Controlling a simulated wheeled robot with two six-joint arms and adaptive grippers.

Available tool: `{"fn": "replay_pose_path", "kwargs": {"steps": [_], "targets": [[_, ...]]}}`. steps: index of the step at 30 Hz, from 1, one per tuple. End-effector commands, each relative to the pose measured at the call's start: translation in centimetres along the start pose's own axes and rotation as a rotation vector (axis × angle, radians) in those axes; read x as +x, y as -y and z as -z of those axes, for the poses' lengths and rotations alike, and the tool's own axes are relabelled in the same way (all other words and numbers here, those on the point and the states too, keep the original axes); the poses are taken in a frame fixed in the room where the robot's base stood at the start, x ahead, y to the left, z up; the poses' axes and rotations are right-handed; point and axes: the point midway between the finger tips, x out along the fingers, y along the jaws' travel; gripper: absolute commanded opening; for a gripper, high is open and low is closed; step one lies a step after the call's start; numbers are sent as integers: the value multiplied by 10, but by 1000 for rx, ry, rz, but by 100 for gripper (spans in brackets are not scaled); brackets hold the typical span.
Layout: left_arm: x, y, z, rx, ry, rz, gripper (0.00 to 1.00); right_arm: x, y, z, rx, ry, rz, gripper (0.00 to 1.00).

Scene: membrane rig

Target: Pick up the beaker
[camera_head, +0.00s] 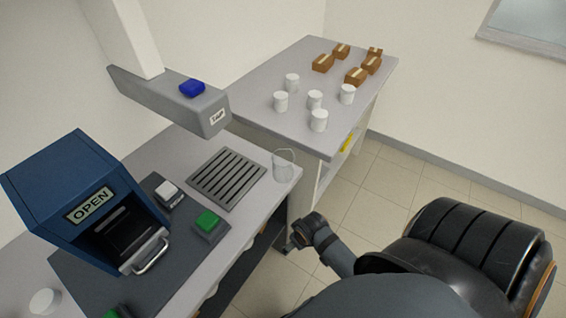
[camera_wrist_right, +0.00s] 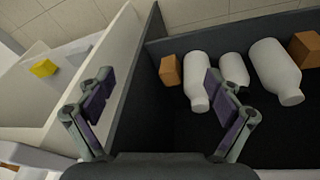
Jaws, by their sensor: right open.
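The clear glass beaker (camera_head: 284,167) stands upright near the right edge of the grey counter, beside the slotted drain grate. My right gripper (camera_head: 290,243) is below the counter top, in front of the counter and lower in the picture than the beaker, apart from it. The right wrist view shows the right gripper (camera_wrist_right: 159,90) open and empty, its fingers spread in front of shelf compartments. The beaker does not show in the right wrist view. My left gripper is in neither view.
A tap housing (camera_head: 190,103) overhangs the drain grate (camera_head: 227,180). A blue machine marked OPEN (camera_head: 75,190) stands left. White cups and brown boxes sit on the back table (camera_head: 262,95). White bottles (camera_wrist_right: 274,72) lie in the shelf.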

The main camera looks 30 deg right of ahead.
Motion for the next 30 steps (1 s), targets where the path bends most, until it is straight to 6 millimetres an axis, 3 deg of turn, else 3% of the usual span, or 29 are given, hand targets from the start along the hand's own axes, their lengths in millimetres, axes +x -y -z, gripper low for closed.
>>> {"fn": "replay_pose_path", "kwargs": {"steps": [1, 3, 12, 21, 24, 30], "targets": [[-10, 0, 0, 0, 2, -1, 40, -30, -3, 17, 21, -17, -8, 92], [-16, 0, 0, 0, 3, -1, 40, -60, -11, 44, 108, -24, -39, 92], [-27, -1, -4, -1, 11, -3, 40, -135, -44, 133, 640, -29, -187, 92], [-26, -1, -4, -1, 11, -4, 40, -172, -58, 207, 1141, -43, -307, 92], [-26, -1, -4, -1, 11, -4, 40, -180, -59, 218, 1216, -48, -326, 92], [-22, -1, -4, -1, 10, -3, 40, -177, -60, 218, 1239, -49, -334, 92]]}}
